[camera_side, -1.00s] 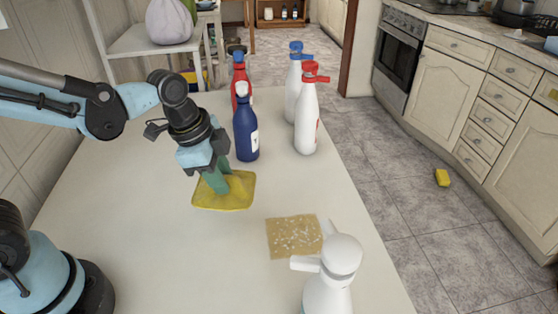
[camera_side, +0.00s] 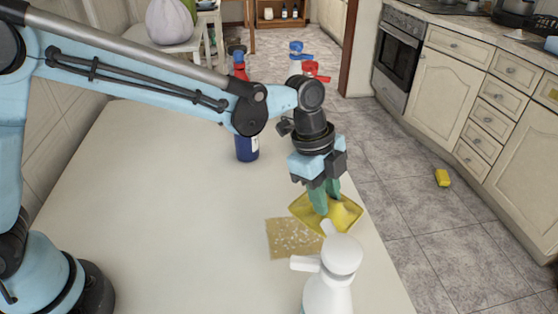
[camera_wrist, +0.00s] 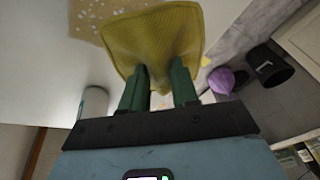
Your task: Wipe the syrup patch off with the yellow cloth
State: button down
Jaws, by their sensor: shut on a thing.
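The yellow cloth (camera_side: 345,216) hangs spread out below my gripper (camera_side: 322,205), whose green fingers are shut on it. The cloth is at the right edge of the table, just right of the syrup patch. The syrup patch (camera_side: 290,240) is a tan square with white specks on the table. In the side view, the cloth's left part comes up against the patch's right edge; I cannot tell whether it touches the table. In the wrist view, the cloth (camera_wrist: 155,35) covers part of the view of the patch (camera_wrist: 95,12), and my gripper (camera_wrist: 160,80) pinches its near edge.
A white spray bottle (camera_side: 330,280) stands close in front of the patch. The table's left side is clear.

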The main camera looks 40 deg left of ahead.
aim_at(300, 210)
jog(key=shift+f, duration=2.15)
jog(key=shift+f, duration=0.8)
jog(key=shift+a, duration=0.1)
jog(key=shift+s+a+r, duration=0.1)
jog(key=shift+s+a, duration=2.7)
jog(key=shift+s, duration=0.05)
jog(key=shift+s+a, duration=1.25)
jog(key=shift+w+d+f, duration=0.2)
jog(key=shift+w+d, duration=1.25)
